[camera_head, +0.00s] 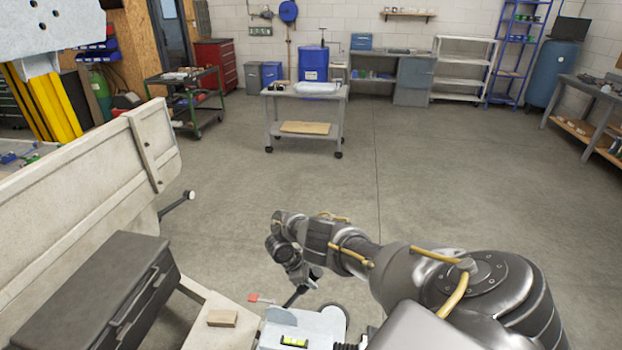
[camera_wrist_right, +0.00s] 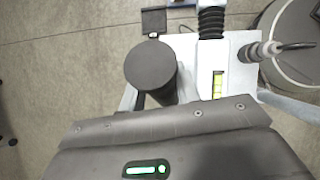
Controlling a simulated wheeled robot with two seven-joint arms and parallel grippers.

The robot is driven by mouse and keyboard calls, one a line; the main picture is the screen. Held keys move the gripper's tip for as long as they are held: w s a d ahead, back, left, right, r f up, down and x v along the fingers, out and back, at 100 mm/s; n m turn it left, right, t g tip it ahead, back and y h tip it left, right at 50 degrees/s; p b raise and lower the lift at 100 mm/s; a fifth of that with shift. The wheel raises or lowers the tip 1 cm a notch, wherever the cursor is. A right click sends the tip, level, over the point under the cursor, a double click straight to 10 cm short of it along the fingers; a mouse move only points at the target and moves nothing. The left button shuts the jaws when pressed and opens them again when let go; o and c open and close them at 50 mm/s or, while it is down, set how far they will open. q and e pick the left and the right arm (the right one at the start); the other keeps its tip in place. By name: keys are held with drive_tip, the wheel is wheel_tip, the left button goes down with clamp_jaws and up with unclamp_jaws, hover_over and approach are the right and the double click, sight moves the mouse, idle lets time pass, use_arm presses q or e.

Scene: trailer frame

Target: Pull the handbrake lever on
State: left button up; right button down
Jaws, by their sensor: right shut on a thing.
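The handbrake lever (camera_head: 296,296) is a dark rod rising at a slant from the pale trailer drawbar (camera_head: 310,322) at the bottom of the head view. My right gripper (camera_head: 308,278) reaches down to its upper end and is shut on it. In the right wrist view the lever's round black grip (camera_wrist_right: 150,66) shows end-on, between the fingers of my right gripper (camera_wrist_right: 157,98). The fingers are mostly hidden by the gripper body and the grip. My left gripper is not in view.
A spirit level (camera_head: 294,342) sits on the drawbar, near a red tag (camera_head: 258,298). A dark grey box (camera_head: 95,290) and a small wooden block (camera_head: 222,318) are at the left, before the trailer's side wall (camera_head: 80,190). A grey cart (camera_head: 305,110) stands farther back on open floor.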

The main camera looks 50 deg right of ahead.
drive_tip(key=c, duration=1)
unclamp_jaws()
drive_tip(key=shift+w, duration=0.15)
drive_tip(key=p+v, duration=0.4)
drive_tip(key=v, duration=0.7)
drive_tip(key=shift+a+f, duration=0.1)
